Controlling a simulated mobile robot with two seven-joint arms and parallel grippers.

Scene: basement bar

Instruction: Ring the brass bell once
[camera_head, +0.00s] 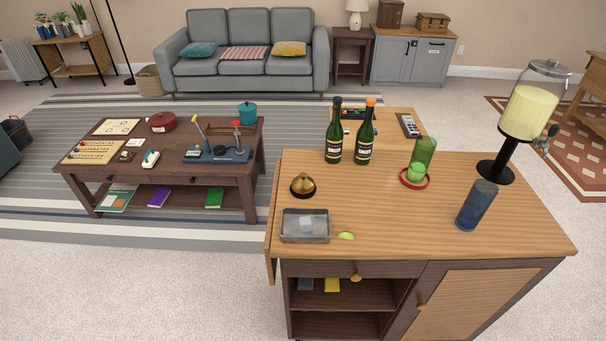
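The brass bell (302,185) sits upright on a dark round base near the left edge of the wooden bar counter (400,233). It has a domed body with a small knob on top. Nothing touches it. Neither of my grippers shows in the head view.
A metal tray (290,238) and a lime piece (346,236) lie in front of the bell. Two green bottles (334,136) (365,138) stand behind it. A green glass (424,152), a blue cylinder (476,206) and a drink dispenser (531,105) are to the right. The counter's front middle is clear.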

